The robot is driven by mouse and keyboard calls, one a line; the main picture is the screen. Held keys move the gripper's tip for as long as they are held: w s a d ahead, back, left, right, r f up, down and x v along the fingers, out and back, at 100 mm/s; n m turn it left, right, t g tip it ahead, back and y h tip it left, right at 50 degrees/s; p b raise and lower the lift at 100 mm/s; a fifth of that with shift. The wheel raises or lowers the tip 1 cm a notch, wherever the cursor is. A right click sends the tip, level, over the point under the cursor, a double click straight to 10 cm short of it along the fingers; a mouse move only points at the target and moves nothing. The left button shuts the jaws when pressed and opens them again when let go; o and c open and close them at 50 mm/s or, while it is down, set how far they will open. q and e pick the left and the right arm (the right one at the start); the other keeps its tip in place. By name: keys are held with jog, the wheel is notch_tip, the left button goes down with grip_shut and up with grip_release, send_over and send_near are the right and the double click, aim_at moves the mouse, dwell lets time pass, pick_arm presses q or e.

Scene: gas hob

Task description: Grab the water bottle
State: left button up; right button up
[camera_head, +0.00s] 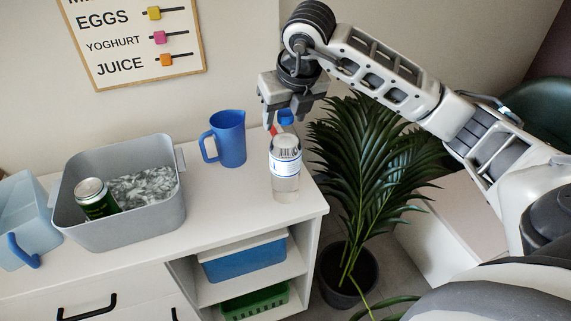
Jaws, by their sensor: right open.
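The water bottle (285,171) is clear with a white and blue label. It stands upright near the right end of the white counter. My right gripper (279,124) is open and points down just above and behind the bottle's top in the picture. A small red part and a blue part show at its fingers. Whether the fingers touch the bottle cannot be told. My left gripper is not in view.
A blue jug (228,139) stands left of the bottle. A grey tub (126,229) with a green can (96,199) and ice-like contents is further left. A light blue container (22,222) is at the left edge. A potted plant (372,165) stands right of the counter (226,204).

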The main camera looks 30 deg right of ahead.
grip_shut()
jog(key=shift+r, duration=0.1)
